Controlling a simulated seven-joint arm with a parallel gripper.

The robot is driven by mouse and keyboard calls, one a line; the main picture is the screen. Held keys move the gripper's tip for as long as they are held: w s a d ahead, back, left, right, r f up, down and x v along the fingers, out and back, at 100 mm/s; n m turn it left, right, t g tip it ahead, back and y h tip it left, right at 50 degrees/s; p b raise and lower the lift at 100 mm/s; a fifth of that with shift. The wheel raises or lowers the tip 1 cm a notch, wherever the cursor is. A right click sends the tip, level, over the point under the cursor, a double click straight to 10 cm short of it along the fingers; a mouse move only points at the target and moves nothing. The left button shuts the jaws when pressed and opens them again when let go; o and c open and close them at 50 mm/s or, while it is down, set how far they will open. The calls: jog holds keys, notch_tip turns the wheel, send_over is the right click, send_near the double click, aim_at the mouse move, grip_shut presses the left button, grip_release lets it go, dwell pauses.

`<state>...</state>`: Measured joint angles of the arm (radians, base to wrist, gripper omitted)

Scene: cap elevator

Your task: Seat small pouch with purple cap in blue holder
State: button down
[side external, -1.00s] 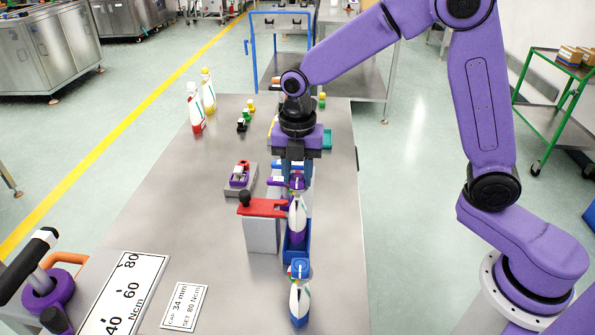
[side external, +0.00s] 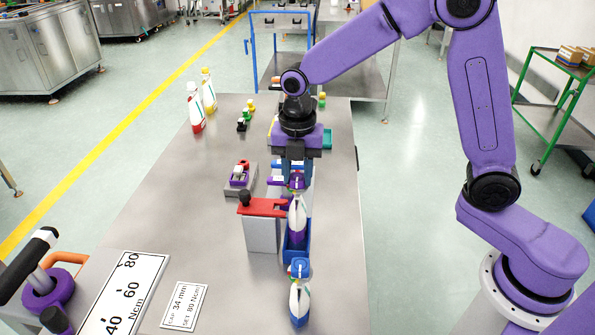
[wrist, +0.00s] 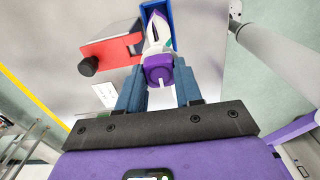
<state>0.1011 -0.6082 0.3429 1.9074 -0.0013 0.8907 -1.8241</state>
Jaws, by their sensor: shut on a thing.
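The small pouch with the purple cap is white with a purple lower part; its body (side external: 297,218) stands upright in the side external view. My gripper (side external: 296,180) points down and is shut on the purple cap (wrist: 158,70), with one blue-grey finger on each side of it in the wrist view. The blue holder (side external: 291,246) is around and behind the pouch's lower part. It also shows behind the pouch in the wrist view (wrist: 152,6). I cannot tell whether the pouch's bottom touches the holder's floor.
A red clamp arm (side external: 266,207) with a black knob sits on a grey block, left of the pouch. A blue-capped pouch (side external: 299,302) stands in front. A grey fixture (side external: 240,179) with purple and red parts is at left. Spray bottles (side external: 195,108) stand at the back left.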

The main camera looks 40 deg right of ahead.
aim_at(298, 192)
jog(key=shift+f, duration=2.55)
dwell(0.5)
jog(key=c, duration=0.7)
grip_release()
jog(key=shift+o, duration=0.2)
jog(key=shift+r, duration=3.5)
